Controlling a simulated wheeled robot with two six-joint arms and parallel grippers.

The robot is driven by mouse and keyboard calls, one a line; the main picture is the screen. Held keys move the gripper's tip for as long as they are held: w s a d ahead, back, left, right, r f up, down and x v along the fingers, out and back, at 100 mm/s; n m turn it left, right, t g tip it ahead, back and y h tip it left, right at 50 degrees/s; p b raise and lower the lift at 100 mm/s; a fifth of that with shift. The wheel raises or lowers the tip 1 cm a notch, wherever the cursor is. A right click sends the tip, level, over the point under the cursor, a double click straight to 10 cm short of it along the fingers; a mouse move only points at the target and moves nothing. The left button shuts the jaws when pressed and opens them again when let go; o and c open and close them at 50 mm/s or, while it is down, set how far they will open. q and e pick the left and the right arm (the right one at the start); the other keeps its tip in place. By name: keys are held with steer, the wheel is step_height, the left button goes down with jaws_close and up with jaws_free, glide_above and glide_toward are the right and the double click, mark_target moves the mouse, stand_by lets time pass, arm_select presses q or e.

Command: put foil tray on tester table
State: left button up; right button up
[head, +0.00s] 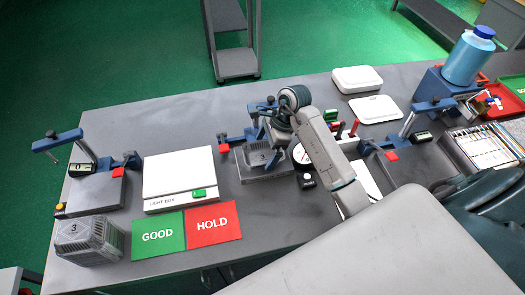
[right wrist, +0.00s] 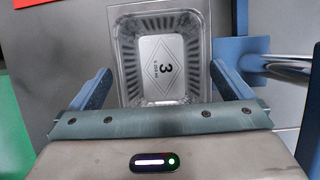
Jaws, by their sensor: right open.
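The foil tray (head: 264,157) is a shiny ribbed tray, empty, with a "3" on its bottom. It lies upright on the grey plate of the middle tester table (head: 287,172). In the right wrist view the tray (right wrist: 160,23) sits between the two blue fingers, apart from both, with its near end hidden by the gripper body. My right gripper (head: 269,131) is open and just above the tray's near end; it also shows in the right wrist view (right wrist: 161,84). My left gripper is not in view.
A stack of foil trays (head: 88,241) stands at the front left. Beside it are a light box (head: 180,175), a green GOOD card (head: 158,236) and a red HOLD card (head: 213,223). Other testers stand left (head: 95,193) and right. A dial gauge (head: 302,153) is close right of the tray.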

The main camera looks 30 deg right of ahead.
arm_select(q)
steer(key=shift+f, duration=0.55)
arm_select(e)
steer(key=v, duration=1)
